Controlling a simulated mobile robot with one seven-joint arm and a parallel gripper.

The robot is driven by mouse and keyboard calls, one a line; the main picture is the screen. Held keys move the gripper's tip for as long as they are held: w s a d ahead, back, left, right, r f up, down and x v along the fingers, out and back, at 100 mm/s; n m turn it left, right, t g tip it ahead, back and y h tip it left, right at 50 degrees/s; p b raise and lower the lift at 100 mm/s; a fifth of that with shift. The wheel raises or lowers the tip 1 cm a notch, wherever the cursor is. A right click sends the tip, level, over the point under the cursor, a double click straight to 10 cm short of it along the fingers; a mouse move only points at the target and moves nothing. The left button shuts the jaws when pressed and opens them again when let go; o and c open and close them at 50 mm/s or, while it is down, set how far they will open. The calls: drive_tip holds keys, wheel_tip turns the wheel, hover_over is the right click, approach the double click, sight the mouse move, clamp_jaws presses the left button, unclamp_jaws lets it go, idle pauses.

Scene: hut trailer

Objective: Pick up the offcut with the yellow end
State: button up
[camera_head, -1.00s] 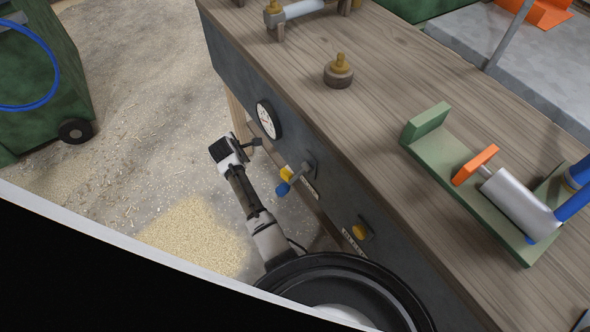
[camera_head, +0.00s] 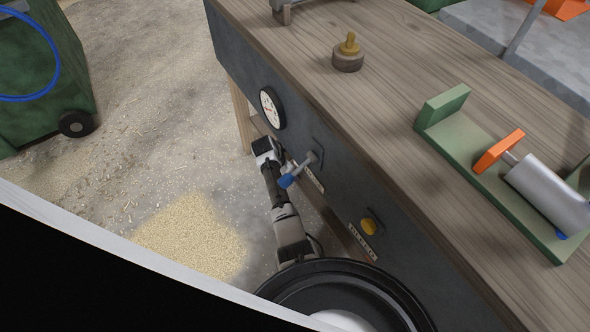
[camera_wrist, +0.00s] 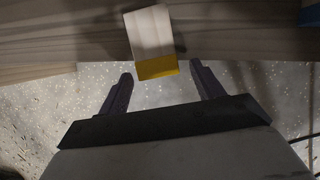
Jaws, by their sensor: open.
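The offcut (camera_wrist: 151,32) shows in the wrist view as a pale wooden block with a yellow end (camera_wrist: 157,67) facing me. It lies on a plank surface, with its yellow end at the plank's near edge. My gripper (camera_wrist: 161,70) is open, one dark finger on each side of the yellow end, with gaps at both sides. I cannot tell how far the fingers reach along the block. In the head view my wrist (camera_head: 266,150) is low beside the workbench front; the fingers are not clear there, and I cannot make out the offcut.
A green cart (camera_head: 40,75) stands at left. Sawdust (camera_head: 192,238) covers part of the open floor.

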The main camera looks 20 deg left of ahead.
drive_tip(key=w+b, duration=0.1)
drive_tip(key=w+d+b, duration=0.1)
drive_tip(key=w+b, duration=0.1)
drive_tip(key=shift+w+d+f, duration=0.3)
drive_tip(key=shift+d+f, duration=0.1)
drive_tip(key=shift+w+f+b, duration=0.1)
drive_tip(key=shift+f+b, duration=0.1)
drive_tip(key=shift+b, duration=0.35)
drive_tip(key=shift+c, duration=0.5)
drive_tip(key=c, duration=1)
